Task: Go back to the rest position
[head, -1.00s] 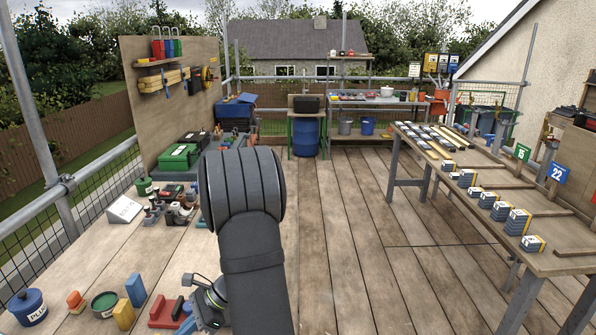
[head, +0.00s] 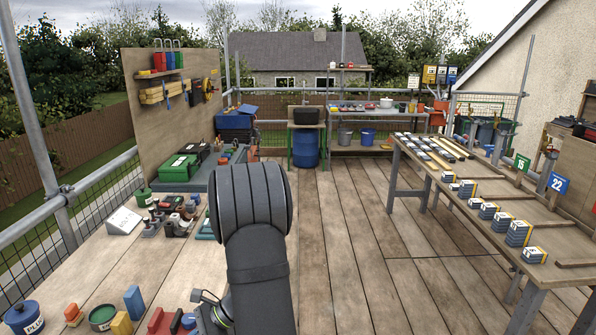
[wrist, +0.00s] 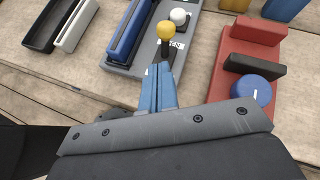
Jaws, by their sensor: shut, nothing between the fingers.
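My gripper shows in the wrist view (wrist: 158,88), its two blue fingers pressed together with nothing between them. It is above the wooden bench, its tips near a grey block with a yellow-knobbed lever (wrist: 166,33) and a white knob (wrist: 179,16). I cannot tell whether the fingertips touch the block. In the head view my dark arm covers the lower middle and the gripper itself is mostly hidden at the bottom edge. The rest position is not marked in either view.
A red block with a blue knob (wrist: 250,90) is right of the fingers. Several tools and cases, including a green case (head: 179,167), crowd the left bench (head: 100,262). A right table (head: 480,190) carries stacked tiles. The deck floor (head: 350,240) between is clear.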

